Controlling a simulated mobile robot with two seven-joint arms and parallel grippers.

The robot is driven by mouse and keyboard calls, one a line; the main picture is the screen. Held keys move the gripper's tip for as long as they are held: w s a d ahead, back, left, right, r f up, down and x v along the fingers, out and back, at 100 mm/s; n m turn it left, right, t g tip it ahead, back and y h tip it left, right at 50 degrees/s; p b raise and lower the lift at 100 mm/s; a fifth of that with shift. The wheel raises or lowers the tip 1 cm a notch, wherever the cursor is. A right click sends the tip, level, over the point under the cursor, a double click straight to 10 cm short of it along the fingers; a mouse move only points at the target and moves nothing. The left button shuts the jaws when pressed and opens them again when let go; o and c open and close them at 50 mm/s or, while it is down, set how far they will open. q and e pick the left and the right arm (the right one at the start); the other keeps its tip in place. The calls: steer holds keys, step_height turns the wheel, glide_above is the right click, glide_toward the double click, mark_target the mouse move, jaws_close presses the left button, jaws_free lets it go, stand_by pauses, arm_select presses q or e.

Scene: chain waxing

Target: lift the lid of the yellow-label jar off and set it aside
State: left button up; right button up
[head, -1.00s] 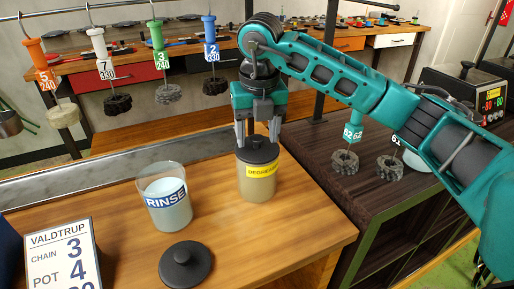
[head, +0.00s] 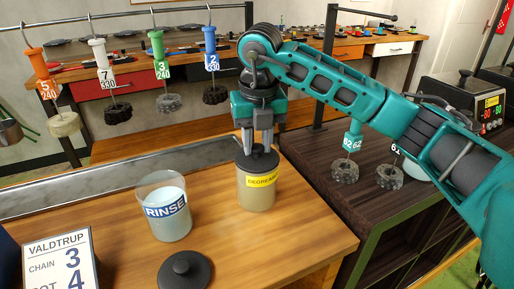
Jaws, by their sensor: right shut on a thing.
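The yellow-label jar (head: 257,193) stands upright on the wooden table, with tan liquid showing through its wall and a label that begins "DEGREASE". Its black lid (head: 265,161) sits on the jar's top. My right gripper (head: 257,146) comes down from above and is shut on the lid's knob, which is mostly hidden between the fingers. I cannot tell any gap between lid and jar rim. My left gripper is not in view.
A RINSE jar (head: 168,222) without a lid stands left of the yellow-label jar. A loose black lid (head: 184,271) lies in front. A sign (head: 60,262) stands at the lower left. Bare table (head: 290,235) lies right of the jar. Chains hang from coloured tags behind.

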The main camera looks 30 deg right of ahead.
mark_target(257, 147)
step_height(257, 147, up, 20)
steer(key=p, duration=0.1)
steer(key=shift+p, duration=0.35)
steer(key=shift+f, duration=0.1)
